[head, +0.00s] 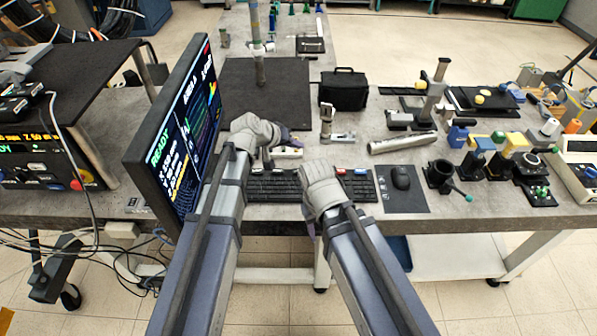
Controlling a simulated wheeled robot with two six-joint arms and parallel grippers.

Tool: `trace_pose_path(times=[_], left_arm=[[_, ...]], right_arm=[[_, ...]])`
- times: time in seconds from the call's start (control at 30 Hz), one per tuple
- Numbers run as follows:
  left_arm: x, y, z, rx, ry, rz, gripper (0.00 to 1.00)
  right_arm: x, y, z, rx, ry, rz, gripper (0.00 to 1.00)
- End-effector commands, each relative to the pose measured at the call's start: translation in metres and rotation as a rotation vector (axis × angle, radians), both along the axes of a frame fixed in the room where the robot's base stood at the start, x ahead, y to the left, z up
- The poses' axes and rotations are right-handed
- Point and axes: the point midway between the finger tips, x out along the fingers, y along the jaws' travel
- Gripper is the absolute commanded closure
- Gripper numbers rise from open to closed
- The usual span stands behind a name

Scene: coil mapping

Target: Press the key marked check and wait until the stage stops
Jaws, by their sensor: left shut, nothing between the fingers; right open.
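The monitor (180,128) stands on the left of the bench and shows READY in green above lines of text and traces. A black keyboard (275,188) lies at the front of the bench, with a few coloured keys (350,171) at its right back edge. A small pale box (288,152) lies behind it. No marking reading check is legible. My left gripper (268,160) is shut and empty, beside the pale box and behind the keyboard; contact cannot be told. My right gripper (311,230), mostly hidden by its wrist, is open at the keyboard's front edge.
A mouse (401,178) lies on a dark mat right of the keyboard. A dark board (282,98) carries a post behind my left gripper.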

Motion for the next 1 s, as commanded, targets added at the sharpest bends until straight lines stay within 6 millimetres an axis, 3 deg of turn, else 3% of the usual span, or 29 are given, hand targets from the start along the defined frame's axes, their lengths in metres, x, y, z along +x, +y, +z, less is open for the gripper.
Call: trace_pose_path(times=[0.27, 0.7, 1.0], left_arm=[[0.000, 0.000, -0.021, 0.000, 0.001, -0.001, 1.00], [0.000, 0.000, -0.079, 0.000, 0.001, -0.001, 1.00], [0.000, 0.000, -0.088, 0.000, 0.001, -0.001, 1.00]], right_arm=[[0.000, 0.000, -0.021, 0.000, 0.000, 0.000, 0.50], [0.000, 0.000, -0.079, 0.000, 0.000, 0.000, 0.50], [0.000, 0.000, -0.088, 0.000, 0.000, 0.000, 0.50]])
